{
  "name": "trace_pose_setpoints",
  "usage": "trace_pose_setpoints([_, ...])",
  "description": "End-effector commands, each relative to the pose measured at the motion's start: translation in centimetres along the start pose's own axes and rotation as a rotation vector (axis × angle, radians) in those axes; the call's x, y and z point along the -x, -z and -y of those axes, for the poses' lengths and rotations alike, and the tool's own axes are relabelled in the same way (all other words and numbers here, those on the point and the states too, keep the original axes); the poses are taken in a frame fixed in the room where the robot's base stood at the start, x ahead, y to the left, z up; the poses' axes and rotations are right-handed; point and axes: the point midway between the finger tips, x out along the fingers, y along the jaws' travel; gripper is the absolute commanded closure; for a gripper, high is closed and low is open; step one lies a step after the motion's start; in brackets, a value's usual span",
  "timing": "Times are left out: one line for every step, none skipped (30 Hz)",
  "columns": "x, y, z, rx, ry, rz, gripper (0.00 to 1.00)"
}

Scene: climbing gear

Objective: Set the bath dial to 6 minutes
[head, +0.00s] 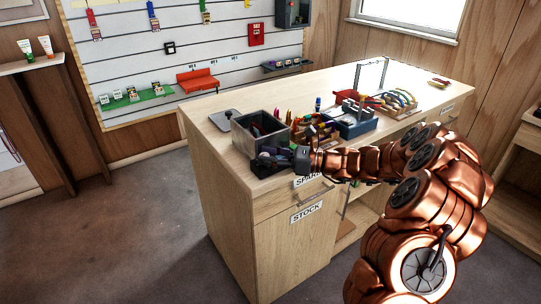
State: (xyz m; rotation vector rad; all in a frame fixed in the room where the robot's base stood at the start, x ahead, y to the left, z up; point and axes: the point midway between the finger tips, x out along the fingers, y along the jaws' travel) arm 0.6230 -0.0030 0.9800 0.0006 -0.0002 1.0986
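A dark grey open-topped box (261,133), which may be the bath, stands on the near left part of the wooden workbench (222,140). Dark items show inside it. A flat grey plate (224,119), perhaps its lid, lies on the bench to its left. My gripper (268,163) is dark and sits low at the front of the box, close to the bench edge. I cannot tell whether it touches the box. No dial can be made out; the box's lower front is partly hidden by my gripper. Whether the fingers are open or shut is too small to tell.
Right of the box stand a rack of coloured tools (307,129), a blue box (354,122) and a wooden rack of coloured gear (397,103). A thin metal frame (372,76) rises behind them. Drawers labelled STOCK (306,212) are below. Floor at left is clear.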

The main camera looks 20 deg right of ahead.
Motion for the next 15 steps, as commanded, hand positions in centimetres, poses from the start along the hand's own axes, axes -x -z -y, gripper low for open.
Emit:
trace_pose_setpoints([-0.01,0.01,-0.01,0.0,0.0,0.0,0.61])
trace_pose_setpoints([-0.01,0.0,-0.01,0.0,0.0,0.0,0.61])
trace_pose_setpoints([-0.02,0.0,-0.02,0.0,-0.001,0.0,0.64])
trace_pose_setpoints([-0.02,0.0,-0.02,0.0,-0.001,0.0,0.67])
trace_pose_setpoints([-0.01,0.0,-0.02,0.0,-0.001,0.0,0.7])
trace_pose_setpoints([-0.02,0.01,-0.02,0.0,-0.001,0.0,0.74])
trace_pose_setpoints([-0.02,0.01,-0.02,0.0,-0.001,-0.001,0.77])
trace_pose_setpoints([-0.01,0.01,-0.01,0.0,0.0,0.0,0.8])
trace_pose_setpoints([-0.01,0.0,0.0,0.0,0.0,0.0,0.85])
trace_pose_setpoints([0.0,0.01,0.0,0.0,0.0,0.0,0.88])
trace_pose_setpoints([0.0,0.0,0.01,0.0,0.0,0.0,0.91])
trace_pose_setpoints([0.01,0.01,0.02,0.0,0.001,0.0,0.95])
trace_pose_setpoints([0.01,0.01,0.03,0.0,0.001,0.0,0.98])
trace_pose_setpoints([0.01,0.01,0.03,0.0,0.001,0.0,1.0])
trace_pose_setpoints([0.02,0.0,0.05,0.001,0.001,0.0,1.0])
